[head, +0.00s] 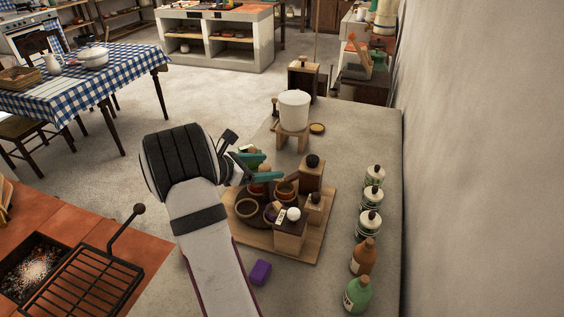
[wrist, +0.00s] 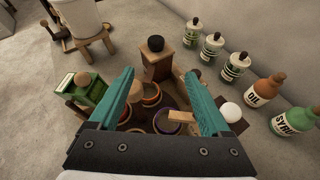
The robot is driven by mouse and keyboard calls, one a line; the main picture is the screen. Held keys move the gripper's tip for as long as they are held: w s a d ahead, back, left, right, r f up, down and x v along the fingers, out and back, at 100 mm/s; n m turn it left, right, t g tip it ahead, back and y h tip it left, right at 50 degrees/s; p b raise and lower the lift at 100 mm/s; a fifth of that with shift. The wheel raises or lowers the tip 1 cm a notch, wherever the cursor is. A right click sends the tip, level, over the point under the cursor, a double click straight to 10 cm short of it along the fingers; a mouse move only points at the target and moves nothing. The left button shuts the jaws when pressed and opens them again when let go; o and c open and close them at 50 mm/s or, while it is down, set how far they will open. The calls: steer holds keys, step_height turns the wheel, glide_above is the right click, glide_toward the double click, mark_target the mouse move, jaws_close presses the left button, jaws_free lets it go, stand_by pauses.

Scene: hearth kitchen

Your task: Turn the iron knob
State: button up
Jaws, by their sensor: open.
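A dark round knob (head: 312,160), which looks like the iron knob, sits on top of an upright wooden block (head: 310,178) at the back right of a wooden board (head: 311,243). The knob also shows in the wrist view (wrist: 155,43), beyond my fingertips. A smaller dark knob (head: 315,197) sits on a lower block in front of it. My gripper (head: 276,166) has two teal fingers spread wide, with nothing held between them. It hovers above the board, left of the tall block, apart from the dark knob. In the wrist view the fingers (wrist: 159,74) frame the space in front of the block.
A white ball knob (head: 293,214) tops a nearer block. Several round pots crowd the board. A green box (wrist: 85,95) stands left of my fingers. Several bottles, including a brown oil bottle (head: 363,258), line the right side. A white canister (head: 294,108) on a stand is behind.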

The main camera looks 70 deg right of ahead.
steer(key=a+r+m+t+y, duration=0.3)
steer(key=a+m+y, duration=0.55)
steer(key=a, duration=1.45)
steer(key=a+r+m+t+y, duration=0.1)
steer(key=a+m+t+y, duration=0.4)
steer(key=a+m, duration=1.25)
steer(key=w+d+r+m+t+y, duration=0.25)
steer(key=w+d+m+t, duration=0.35)
steer(key=w, duration=0.5)
steer(key=d+f+m+t+h, duration=0.2)
steer(key=d+m, duration=0.4)
steer(key=d, duration=1.2)
steer(key=m+t+h, duration=0.2)
steer(key=m+h, duration=0.8)
steer(key=m, duration=0.5)
glide_toward(316, 159)
steer(key=w+f, duration=0.1)
steer(key=x, duration=0.7)
steer(key=shift+w+d+r, duration=0.1)
steer(key=shift+w+d, duration=0.1)
steer(key=shift+d, duration=0.05)
steer(key=shift+n+t, duration=0.3)
jaws_close()
steer(key=shift+s+d+n+t+y, duration=0.15)
steer(key=shift+n+t+y, duration=0.25)
steer(key=shift+n+y, duration=0.35)
